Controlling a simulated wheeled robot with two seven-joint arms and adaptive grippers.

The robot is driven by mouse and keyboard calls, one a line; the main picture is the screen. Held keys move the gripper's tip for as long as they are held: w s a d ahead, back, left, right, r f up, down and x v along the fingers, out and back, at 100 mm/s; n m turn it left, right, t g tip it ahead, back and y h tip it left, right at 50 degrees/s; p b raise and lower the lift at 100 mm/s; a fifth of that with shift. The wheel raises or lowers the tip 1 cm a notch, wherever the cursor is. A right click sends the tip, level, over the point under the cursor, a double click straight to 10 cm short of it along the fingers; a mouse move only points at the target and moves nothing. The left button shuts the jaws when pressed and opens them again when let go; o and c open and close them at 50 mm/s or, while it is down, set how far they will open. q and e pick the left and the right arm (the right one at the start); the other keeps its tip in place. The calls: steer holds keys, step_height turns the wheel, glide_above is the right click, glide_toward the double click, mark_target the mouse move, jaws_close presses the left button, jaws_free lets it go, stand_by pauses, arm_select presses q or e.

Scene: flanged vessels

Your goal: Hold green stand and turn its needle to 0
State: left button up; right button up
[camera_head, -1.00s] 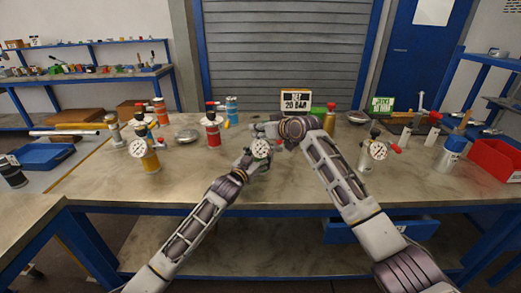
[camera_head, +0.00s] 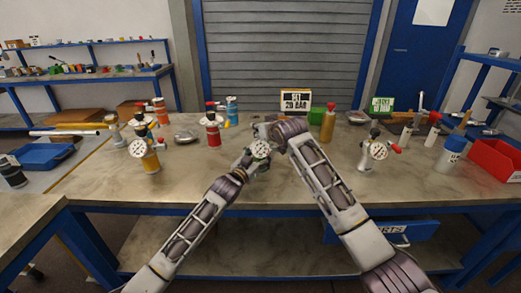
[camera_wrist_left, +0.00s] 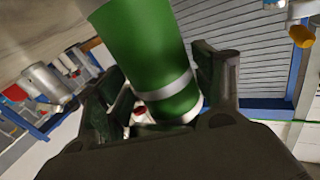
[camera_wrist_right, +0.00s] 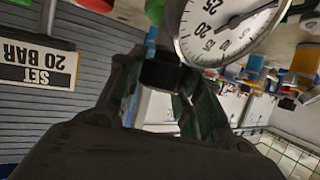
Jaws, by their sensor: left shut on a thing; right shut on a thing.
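The green stand is a green cylinder (camera_wrist_left: 150,45) with a pale band, and it fills the space between the fingers of my left gripper (camera_wrist_left: 168,88) in the left wrist view. The right wrist view shows part of the dial (camera_wrist_right: 228,28) upside down, with a dark needle (camera_wrist_right: 240,17) and numbers such as 20 and 25; the full reading is cut off. My right gripper (camera_wrist_right: 160,80) is shut on a dark part beside the dial, probably the knob; the hold is partly hidden.
A sign (camera_head: 296,100) reading "SET 20 BAR" stands behind. Gauged vessels stand at left, yellow (camera_head: 149,160) and red (camera_head: 213,135), and a silver one (camera_head: 366,158) at right. A red bin (camera_head: 496,160) is far right. The front tabletop is clear.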

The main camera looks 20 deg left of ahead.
steer(key=shift+a, duration=0.15)
steer(key=o, duration=1.1)
steer(key=shift+s+d+r, duration=0.35)
steer(key=shift+s+d, duration=0.2)
steer(key=shift+d, duration=0.2)
steer(key=shift+s+d+r, duration=0.4)
steer(key=shift+s+d, duration=0.2)
steer(key=shift+d, duration=0.2)
steer(key=shift+s+d+r, duration=0.35)
steer(key=shift+s+d, duration=0.2)
steer(key=shift+d, duration=0.2)
steer(key=shift+s+d, duration=0.1)
steer(key=v, duration=1.1)
steer(key=shift+s+r, duration=0.15)
steer(key=shift+s, duration=0.15)
steer(key=shift+d, duration=0.1)
